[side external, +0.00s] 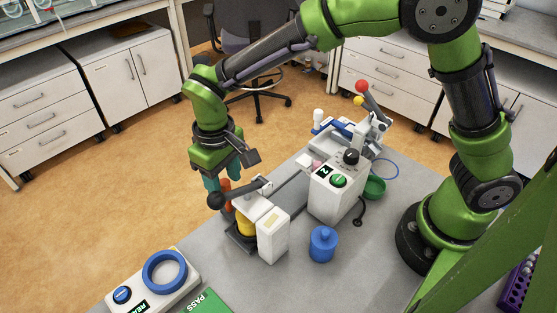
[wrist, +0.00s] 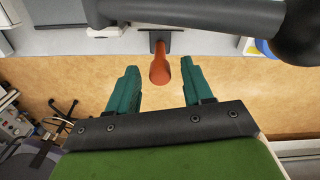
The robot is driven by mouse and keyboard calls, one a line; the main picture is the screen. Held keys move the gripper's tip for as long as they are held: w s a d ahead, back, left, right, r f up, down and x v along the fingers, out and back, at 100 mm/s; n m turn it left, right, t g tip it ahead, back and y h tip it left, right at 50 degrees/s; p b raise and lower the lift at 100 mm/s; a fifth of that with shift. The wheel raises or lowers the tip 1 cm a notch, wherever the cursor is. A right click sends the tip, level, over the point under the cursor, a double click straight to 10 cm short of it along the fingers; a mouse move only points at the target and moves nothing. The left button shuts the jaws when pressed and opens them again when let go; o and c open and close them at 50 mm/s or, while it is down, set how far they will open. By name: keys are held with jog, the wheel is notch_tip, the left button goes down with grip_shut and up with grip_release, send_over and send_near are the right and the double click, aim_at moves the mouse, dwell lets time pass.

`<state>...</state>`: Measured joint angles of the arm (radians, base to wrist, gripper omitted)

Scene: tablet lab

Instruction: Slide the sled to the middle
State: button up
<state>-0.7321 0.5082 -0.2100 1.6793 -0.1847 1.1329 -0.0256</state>
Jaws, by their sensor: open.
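An orange handle (wrist: 160,68) stands on a small dark plate (wrist: 157,38) at a pale surface in the wrist view; I take it to be the sled's handle but cannot be sure. In the side view an orange piece (side external: 227,186) shows beside the white press-like device. My gripper (wrist: 159,74) is open, its teal fingers on either side of the handle with gaps visible. In the side view my gripper (side external: 222,178) is low behind the device's black lever. The sled's body and track are mostly hidden.
A black ball-ended lever (side external: 228,195) juts close to my fingers from the white device (side external: 272,232). A white control box (side external: 336,190) with a green button stands to the right.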

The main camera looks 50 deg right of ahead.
grip_shut()
jog(key=d, duration=0.8)
jog(key=shift+d, duration=0.25)
grip_release()
jog(key=shift+r, duration=0.15)
